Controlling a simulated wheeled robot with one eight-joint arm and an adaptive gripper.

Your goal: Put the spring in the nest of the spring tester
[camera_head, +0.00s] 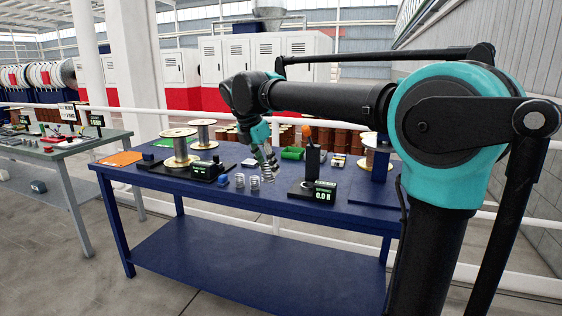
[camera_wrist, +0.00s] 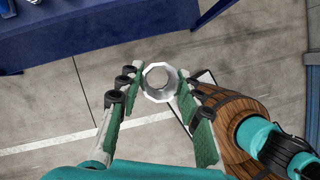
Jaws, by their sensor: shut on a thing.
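My gripper (camera_head: 268,164) is above the blue table, left of the spring tester. In the wrist view, my gripper (camera_wrist: 154,92) is shut on a pale metal spring (camera_wrist: 158,72), seen nearly end-on between the green finger pads. The spring tester (camera_head: 313,162) stands near the table's front edge, with a dark upright column, an orange top, a black base and a green display reading about 0.0 N. Its nest is too small to make out. Two more springs, a left one (camera_head: 240,181) and a right one (camera_head: 254,184), stand on the table left of the tester.
The blue table (camera_head: 160,186) also carries a wire spool (camera_head: 180,150) on a black device, a small blue block (camera_head: 223,180), a green tray (camera_head: 292,153) and an orange mat (camera_head: 120,158). A blue stand (camera_head: 379,164) is at the right. The table's front left is clear.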

